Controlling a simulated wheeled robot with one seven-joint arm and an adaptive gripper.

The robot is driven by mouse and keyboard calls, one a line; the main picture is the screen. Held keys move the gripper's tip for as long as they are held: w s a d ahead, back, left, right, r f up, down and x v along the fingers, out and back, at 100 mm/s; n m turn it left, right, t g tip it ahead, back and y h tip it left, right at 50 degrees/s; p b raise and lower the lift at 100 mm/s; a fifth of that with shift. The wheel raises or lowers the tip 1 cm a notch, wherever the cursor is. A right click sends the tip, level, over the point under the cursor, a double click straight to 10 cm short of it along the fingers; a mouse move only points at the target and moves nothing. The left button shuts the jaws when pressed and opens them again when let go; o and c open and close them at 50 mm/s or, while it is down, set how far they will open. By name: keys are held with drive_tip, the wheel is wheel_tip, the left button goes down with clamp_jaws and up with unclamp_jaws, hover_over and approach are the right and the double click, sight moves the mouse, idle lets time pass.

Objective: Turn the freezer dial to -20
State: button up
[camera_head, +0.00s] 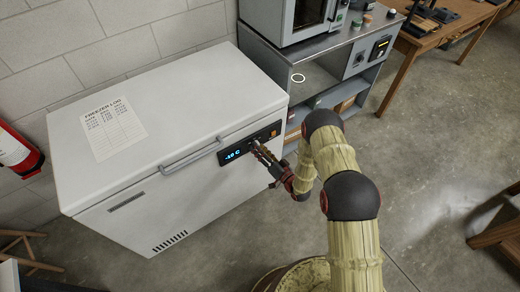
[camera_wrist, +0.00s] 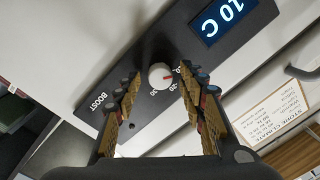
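The white chest freezer (camera_head: 165,110) stands against the wall in the head view. Its dark control panel (camera_head: 235,154) has a lit blue display (camera_head: 232,154) that appears to read -10 C. In the wrist view the display (camera_wrist: 220,18) shows "10 C", partly cut off. My gripper (camera_wrist: 162,84) is open, with one finger on each side of the dial and visible gaps. In the head view my gripper (camera_head: 262,153) covers the dial.
The panel also bears the word BOOST (camera_wrist: 98,101). A horizontal lid handle (camera_head: 190,156) runs left of the panel. A freezer log sheet (camera_head: 113,128) lies on the lid. A steel bench (camera_head: 310,80) stands right of the freezer. Open floor (camera_head: 425,135) lies to the right.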

drive_tip(key=shift+c, duration=1.2)
clamp_jaws()
drive_tip(key=shift+m, duration=0.4)
drive_tip(key=m+b, duration=0.2)
drive_tip(key=m, duration=0.9)
drive_tip(key=shift+f+t, duration=0.1)
drive_tip(key=shift+t, duration=0.3)
drive_tip(key=shift+m, duration=0.3)
drive_tip(key=shift+o, duration=1.7)
unclamp_jaws()
